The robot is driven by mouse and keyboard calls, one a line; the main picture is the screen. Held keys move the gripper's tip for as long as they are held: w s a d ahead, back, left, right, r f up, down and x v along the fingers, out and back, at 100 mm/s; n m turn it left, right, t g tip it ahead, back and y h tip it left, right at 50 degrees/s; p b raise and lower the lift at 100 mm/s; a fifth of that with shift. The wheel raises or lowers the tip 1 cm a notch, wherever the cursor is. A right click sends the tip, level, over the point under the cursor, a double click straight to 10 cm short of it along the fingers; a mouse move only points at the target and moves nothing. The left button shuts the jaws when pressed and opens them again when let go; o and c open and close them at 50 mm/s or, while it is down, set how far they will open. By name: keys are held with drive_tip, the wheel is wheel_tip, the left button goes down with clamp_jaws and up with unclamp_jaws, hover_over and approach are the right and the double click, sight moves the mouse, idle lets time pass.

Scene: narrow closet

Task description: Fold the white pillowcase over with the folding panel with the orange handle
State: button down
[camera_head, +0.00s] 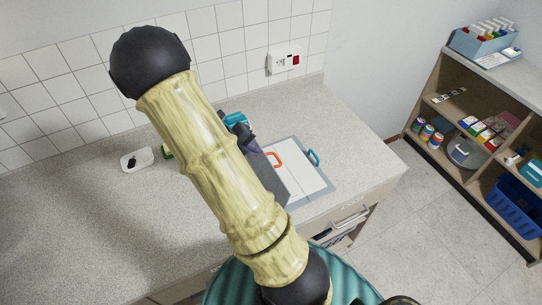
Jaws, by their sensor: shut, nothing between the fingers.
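A grey folding board (324,191) lies on the counter, right of my arm. The white pillowcase (302,178) lies flat on it. The orange handle (274,158) shows at the pillowcase's upper left, beside a dark grey panel (268,173). This panel is partly hidden by my arm; I cannot tell how far it is tilted. A teal handle (314,157) is at the board's right edge. My gripper (253,147) shows in part, dark and teal, behind my arm near the board's upper left corner. It is shut and empty; I cannot tell whether it touches the panel.
A small white dish (137,159) with a dark item stands left of my arm. A tiled wall with a socket box (284,60) bounds the counter (70,220) at the back. A drawer (345,225) is below. Shelves (480,130) stand right, across open floor.

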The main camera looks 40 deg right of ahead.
sight(277, 159)
drive_tip(key=x, duration=0.9)
drive_tip(key=shift+d+f+p, duration=0.2)
drive_tip(key=shift+f+p, duration=0.05)
drive_tip(key=shift+p, duration=0.15)
drive_tip(key=shift+s, duration=0.1)
